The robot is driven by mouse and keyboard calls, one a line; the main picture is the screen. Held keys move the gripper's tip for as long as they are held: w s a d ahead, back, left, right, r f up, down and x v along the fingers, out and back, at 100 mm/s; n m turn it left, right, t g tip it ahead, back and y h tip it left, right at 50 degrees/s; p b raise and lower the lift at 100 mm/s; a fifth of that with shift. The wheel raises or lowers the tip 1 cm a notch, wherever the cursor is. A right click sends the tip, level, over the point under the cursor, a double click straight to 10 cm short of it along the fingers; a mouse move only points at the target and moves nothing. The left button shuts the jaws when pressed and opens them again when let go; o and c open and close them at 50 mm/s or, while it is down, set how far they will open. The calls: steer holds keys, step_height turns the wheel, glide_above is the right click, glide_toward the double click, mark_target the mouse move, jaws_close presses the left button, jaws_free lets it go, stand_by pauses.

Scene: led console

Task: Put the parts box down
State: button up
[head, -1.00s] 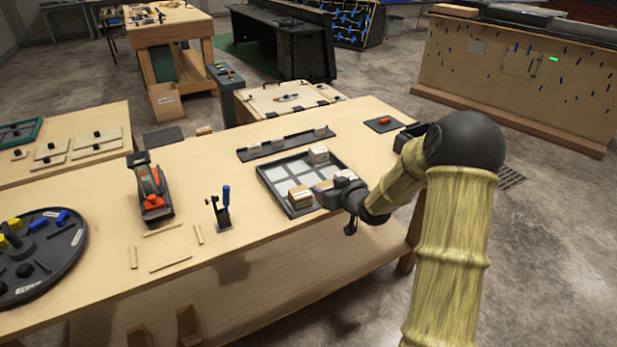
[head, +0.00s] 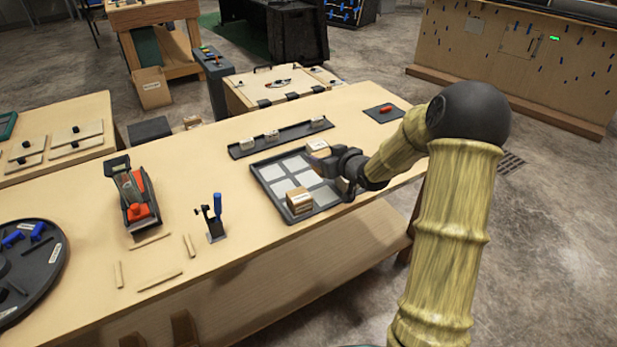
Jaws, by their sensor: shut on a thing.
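My gripper (head: 328,161) is shut on a small parts box (head: 316,153) with tan sides. It holds the box over the back right part of a dark tray (head: 268,192) with pale square cells. Whether the box touches the tray is too small to tell. A second tan box with a white label (head: 299,201) sits in the tray's front part. The back right corner of the tray is largely hidden by my gripper and the held box. Several pale cells in the tray's left and middle are bare.
A red piece on a dark pad (head: 385,109) is at the back right.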

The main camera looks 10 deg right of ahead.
steer(key=shift+f, duration=3.15)
step_height(320, 180, down, 4)
steer(key=shift+r, duration=0.25)
steer(key=shift+w+f, duration=0.15)
steer(key=shift+a, duration=0.1)
steer(key=shift+s+f, duration=0.15)
steer(key=shift+s, duration=0.05)
steer(key=o, duration=0.7)
steer(key=shift+w, duration=0.1)
